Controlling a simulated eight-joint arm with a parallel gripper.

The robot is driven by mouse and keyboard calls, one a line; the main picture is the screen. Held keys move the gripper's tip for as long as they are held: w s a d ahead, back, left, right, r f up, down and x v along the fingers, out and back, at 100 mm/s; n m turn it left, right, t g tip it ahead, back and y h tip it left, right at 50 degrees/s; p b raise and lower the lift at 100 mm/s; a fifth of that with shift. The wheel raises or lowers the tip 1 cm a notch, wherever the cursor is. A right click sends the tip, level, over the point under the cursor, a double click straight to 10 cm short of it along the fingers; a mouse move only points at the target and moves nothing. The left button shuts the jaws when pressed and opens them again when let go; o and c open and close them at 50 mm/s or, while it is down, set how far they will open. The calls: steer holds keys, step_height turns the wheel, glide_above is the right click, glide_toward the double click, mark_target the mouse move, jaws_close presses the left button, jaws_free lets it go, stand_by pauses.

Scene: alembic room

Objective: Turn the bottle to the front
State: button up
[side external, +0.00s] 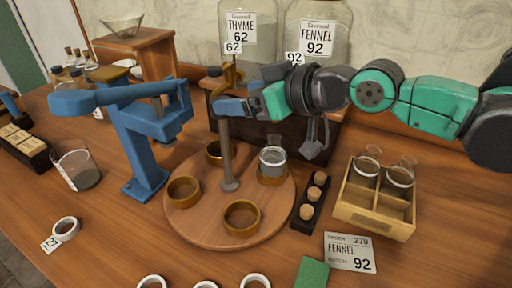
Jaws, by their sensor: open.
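A round wooden turntable (205,225) carries several brass ring holders and a grey central post (227,160). A small clear bottle with grey contents (272,157) stands upright in the ring on the right of the turntable. The other rings, such as the one nearest the camera (241,218), are empty. My gripper (236,106) is open by the top of the post, above the turntable. It is above and left of the bottle and apart from it. A brass piece (230,75) rises just behind it. Any contact with the post is unclear.
A blue stand with an arm (145,145) is close left of the turntable. A wooden crate (377,222) with glassware, a dark cork rack (308,208) and a FENNEL 92 card (350,252) lie right. Large jars (317,35) stand behind. White rings (152,282) lie in front.

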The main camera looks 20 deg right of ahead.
steer(key=shift+f+x, duration=0.15)
steer(key=shift+x, duration=1.3)
steer(key=shift+f+x, duration=0.15)
steer(key=shift+x, duration=1.3)
steer(key=shift+d, duration=0.1)
jaws_close()
